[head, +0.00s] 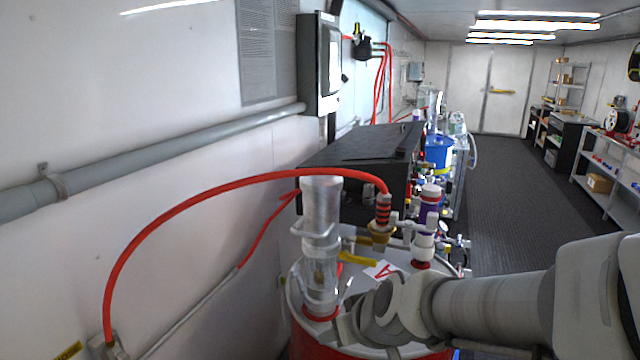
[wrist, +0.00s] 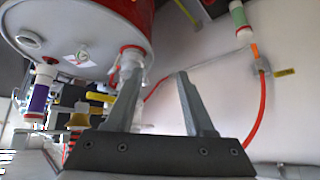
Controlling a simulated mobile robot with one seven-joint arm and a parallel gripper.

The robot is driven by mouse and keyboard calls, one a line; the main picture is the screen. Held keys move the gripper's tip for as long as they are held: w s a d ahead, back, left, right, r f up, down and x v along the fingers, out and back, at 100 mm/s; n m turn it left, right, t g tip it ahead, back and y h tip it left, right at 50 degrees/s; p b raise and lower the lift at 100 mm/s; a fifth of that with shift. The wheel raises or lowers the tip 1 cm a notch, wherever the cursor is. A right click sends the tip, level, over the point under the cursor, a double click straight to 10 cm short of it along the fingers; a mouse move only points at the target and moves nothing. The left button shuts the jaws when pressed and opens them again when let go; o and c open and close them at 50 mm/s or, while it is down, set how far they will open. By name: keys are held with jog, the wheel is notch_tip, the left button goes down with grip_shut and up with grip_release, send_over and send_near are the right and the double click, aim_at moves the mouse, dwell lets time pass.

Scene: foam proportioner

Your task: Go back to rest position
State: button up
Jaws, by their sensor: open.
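My gripper (head: 347,322) is at the lower middle of the head view, in front of the lid of a red drum (head: 318,342). In the wrist view my gripper (wrist: 157,72) shows two fingers spread apart with nothing between them. The drum (wrist: 142,20) appears there upside down at the upper left. The left finger overlaps a white and red fitting (wrist: 131,54) on the drum lid; I cannot tell whether they touch. In the head view a clear upright cylinder (head: 322,245) stands on the lid just beyond my gripper.
A red hose (head: 190,196) arches from the wall to a fitting on the drum. A yellow handle (head: 358,258) and a purple-banded fitting (head: 428,215) rise from the lid. A black cabinet (head: 350,160) stands behind. The dark floor (head: 520,200) to the right is clear.

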jog(key=s+d+r+m+h, duration=0.1)
jog(key=s+d+r+m, duration=0.1)
jog(key=s+d, duration=0.3)
jog(key=s+d+r+m+g+h, duration=0.1)
jog(key=s+d+r+m+h, duration=0.1)
jog(key=s+d+r, duration=0.3)
jog(key=s, duration=0.4)
jog(key=shift+s+d, duration=0.15)
jog(key=shift+d, duration=0.05)
jog(key=shift+a, duration=0.1)
dwell(0.7)
